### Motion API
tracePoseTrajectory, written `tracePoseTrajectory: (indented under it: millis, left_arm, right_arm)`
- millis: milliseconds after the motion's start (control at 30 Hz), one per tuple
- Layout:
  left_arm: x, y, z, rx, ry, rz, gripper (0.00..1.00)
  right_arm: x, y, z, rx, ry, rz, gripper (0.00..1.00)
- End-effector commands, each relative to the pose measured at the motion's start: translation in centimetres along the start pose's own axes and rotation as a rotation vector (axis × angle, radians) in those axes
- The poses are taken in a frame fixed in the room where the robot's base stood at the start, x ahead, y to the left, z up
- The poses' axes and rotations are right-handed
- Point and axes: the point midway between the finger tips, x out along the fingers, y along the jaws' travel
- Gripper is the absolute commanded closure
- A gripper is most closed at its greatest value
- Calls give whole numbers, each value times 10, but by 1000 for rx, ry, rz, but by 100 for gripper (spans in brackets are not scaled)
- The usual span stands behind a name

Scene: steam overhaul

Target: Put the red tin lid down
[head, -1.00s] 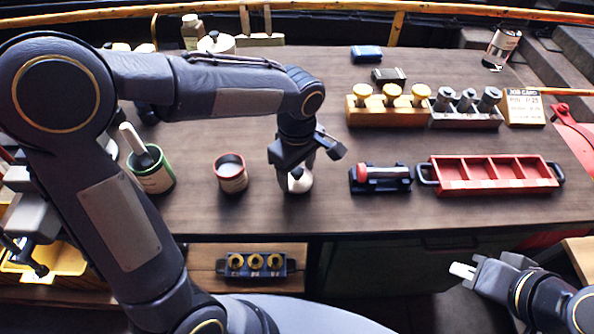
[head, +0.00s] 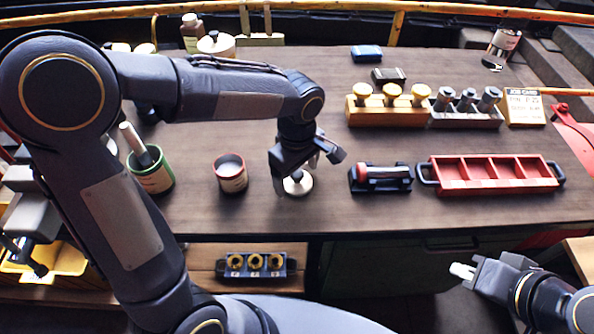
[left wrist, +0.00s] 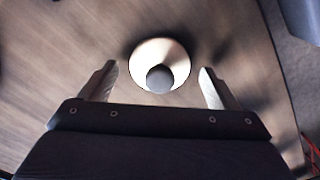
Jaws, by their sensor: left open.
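The red tin lid (head: 298,184) is a pale, cream disc with a dark round knob. It lies flat on the wooden bench, right of the open red-rimmed tin (head: 231,174). In the left wrist view the lid (left wrist: 174,53) shows with its knob between the fingers. My left gripper (head: 296,171) is open over the lid, one finger to each side, with clear gaps between fingers and knob. My right gripper (head: 462,271) is at the lower right, off the bench; its pale fingertips are too small to tell open from shut.
A green-rimmed tin (head: 152,175) holding a handled tool stands at the left. A black holder with a red-ended roller (head: 381,178) and a red compartment tray (head: 494,187) are to the right. Bare bench lies between the lid and the black holder.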

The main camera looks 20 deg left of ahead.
Motion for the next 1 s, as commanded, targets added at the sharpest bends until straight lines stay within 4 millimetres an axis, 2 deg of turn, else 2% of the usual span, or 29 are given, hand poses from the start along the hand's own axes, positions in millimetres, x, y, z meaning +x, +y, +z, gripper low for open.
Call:
tracePoseTrajectory:
  millis: [167,400,600,867,1000]
  left_arm:
    - [-26,1,0,-1,2,5,17]
    - [-79,1,0,0,1,6,17]
    - [-111,1,0,0,1,3,17]
    - [-122,0,0,2,0,1,17]
    - [-124,-18,-9,63,-21,38,17]
  right_arm:
    - [-3,-1,-2,0,0,0,100]
    - [-6,-3,-3,0,0,0,100]
    - [-8,-4,-4,0,0,0,100]
    - [-9,-4,-4,0,0,0,100]
    - [-9,-4,-4,0,0,0,100]
